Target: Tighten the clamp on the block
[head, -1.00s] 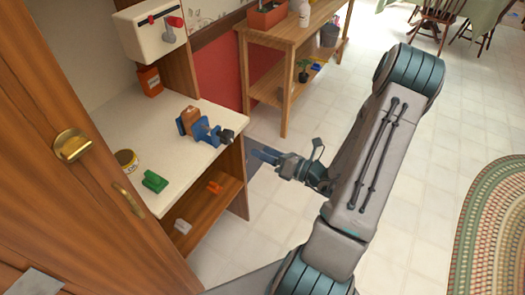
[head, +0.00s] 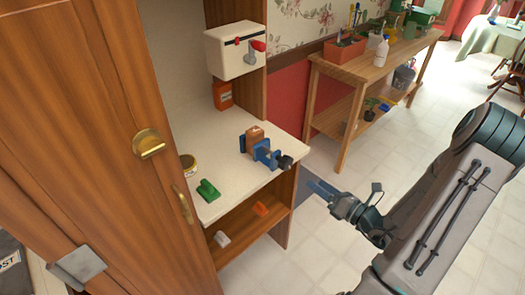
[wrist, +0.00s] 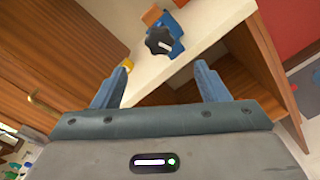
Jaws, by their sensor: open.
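A blue clamp (head: 265,153) sits on the cream worktop of the cabinet, near its right edge. A brown block (head: 254,138) stands between its jaws; I cannot tell how firmly it is held. The clamp's dark knob (head: 286,162) points toward the worktop's right front edge. In the wrist view the knob (wrist: 160,40) is ahead, just above the gap between my fingers, with the blue clamp (wrist: 172,27) behind it. My gripper (head: 318,189) is open and empty, in the air right of and below the knob, apart from it.
The worktop (head: 228,205) also holds a green object (head: 207,190) and a yellow-lidded tin (head: 188,165). An orange item (head: 260,208) and a white item (head: 221,238) lie on the shelf below. A wooden cabinet door (head: 100,130) stands at left.

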